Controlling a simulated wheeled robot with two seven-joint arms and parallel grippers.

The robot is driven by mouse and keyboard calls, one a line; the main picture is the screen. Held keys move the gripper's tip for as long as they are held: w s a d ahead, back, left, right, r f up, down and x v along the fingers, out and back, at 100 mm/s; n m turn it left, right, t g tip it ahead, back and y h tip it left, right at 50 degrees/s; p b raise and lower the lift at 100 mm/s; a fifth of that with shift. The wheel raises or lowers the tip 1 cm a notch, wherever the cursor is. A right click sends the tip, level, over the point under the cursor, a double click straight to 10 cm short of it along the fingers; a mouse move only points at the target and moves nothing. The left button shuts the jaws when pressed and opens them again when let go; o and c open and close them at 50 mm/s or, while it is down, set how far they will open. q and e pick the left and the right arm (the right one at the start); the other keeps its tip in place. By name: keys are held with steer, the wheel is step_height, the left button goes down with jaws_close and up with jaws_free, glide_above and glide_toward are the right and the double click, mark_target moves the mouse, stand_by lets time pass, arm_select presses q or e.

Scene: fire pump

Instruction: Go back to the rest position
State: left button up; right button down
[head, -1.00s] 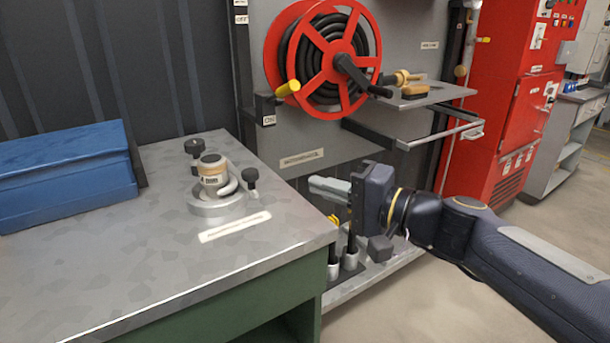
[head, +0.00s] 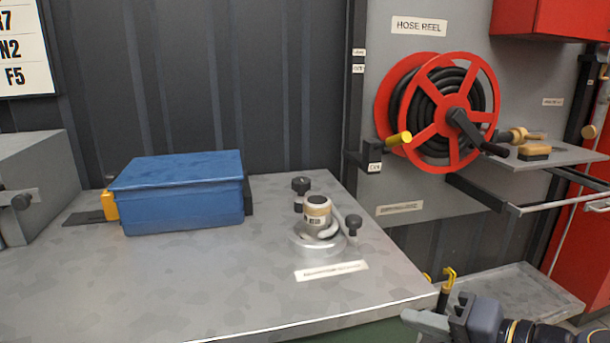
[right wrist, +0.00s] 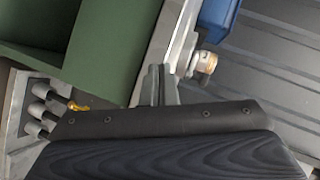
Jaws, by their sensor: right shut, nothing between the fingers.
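My right gripper (head: 428,321) is at the lower right of the head view, just off the front right corner of the metal-topped bench. Its pale fingers are shut with nothing between them. In the right wrist view the shut fingers (right wrist: 160,92) show in front of the bench's edge, apart from the fitting behind. The rest of my right arm runs out of the head view at the bottom right. My left gripper is not in view.
The bench top (head: 215,290) carries a blue box (head: 180,205) and a round metal fitting (head: 318,225) with black knobs. A red hose reel (head: 440,110) hangs on the grey panel at right. A low tray (head: 525,295) lies right of the bench.

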steer(key=s+d+f+n+g+h, duration=0.1)
steer(key=s+f+n+g+h, duration=0.15)
steer(key=s+f, duration=0.45)
steer(key=s+d+f+n+g+h, duration=0.25)
steer(key=s+f, duration=0.25)
steer(key=f, duration=0.3)
step_height(320, 180, up, 25)
steer(key=p, duration=2.5)
steer(key=shift+a+h, duration=0.35)
steer(key=shift+h, duration=0.05)
steer(key=shift+w, duration=0.1)
